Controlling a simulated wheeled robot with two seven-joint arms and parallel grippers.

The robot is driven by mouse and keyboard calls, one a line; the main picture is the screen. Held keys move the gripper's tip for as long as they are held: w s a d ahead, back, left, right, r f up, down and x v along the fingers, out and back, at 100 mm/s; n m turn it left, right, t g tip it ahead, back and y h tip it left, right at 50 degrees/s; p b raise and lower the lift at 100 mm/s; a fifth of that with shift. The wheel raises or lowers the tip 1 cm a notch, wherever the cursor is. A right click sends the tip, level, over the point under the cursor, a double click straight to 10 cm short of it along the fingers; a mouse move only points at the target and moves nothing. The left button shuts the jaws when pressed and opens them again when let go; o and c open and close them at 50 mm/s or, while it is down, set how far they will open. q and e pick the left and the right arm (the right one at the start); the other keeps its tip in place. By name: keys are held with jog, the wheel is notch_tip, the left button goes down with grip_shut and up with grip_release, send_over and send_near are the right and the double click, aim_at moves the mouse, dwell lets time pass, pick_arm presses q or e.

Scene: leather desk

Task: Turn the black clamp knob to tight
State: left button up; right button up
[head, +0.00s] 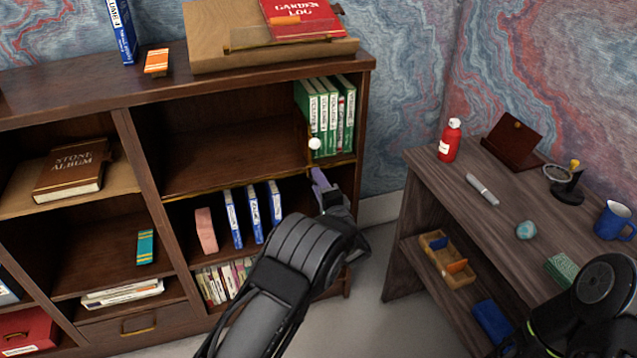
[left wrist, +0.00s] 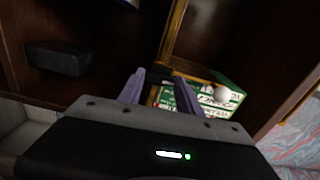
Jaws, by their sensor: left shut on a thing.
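My left gripper (head: 319,180) reaches to the front edge of the bookcase's middle shelf, below the green volumes. In the left wrist view its two purple fingers (left wrist: 160,77) are on either side of a small black part, which looks like the black clamp knob (left wrist: 161,74). The gripper is shut on it. The knob is mostly hidden by the fingers, and I cannot make it out in the head view. Its turn angle cannot be read. A white ball (head: 314,144) is close by, at the end of a thin brass rail (head: 230,188). My right gripper is out of view.
Green volumes (head: 330,115) stand just behind the gripper, and blue-and-white books (head: 253,215) stand on the shelf below. The side table (head: 425,165) at right holds a red bottle (head: 450,140), a magnifier stand (head: 567,183) and a blue mug (head: 614,220). Floor shows between bookcase and table.

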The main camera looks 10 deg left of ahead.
pick_arm(q)
jog(key=o, duration=1.4)
jog(key=v, duration=0.7)
jog(key=shift+s+d, duration=0.25)
jog(key=shift+s, duration=0.1)
jog(key=shift+f, duration=0.1)
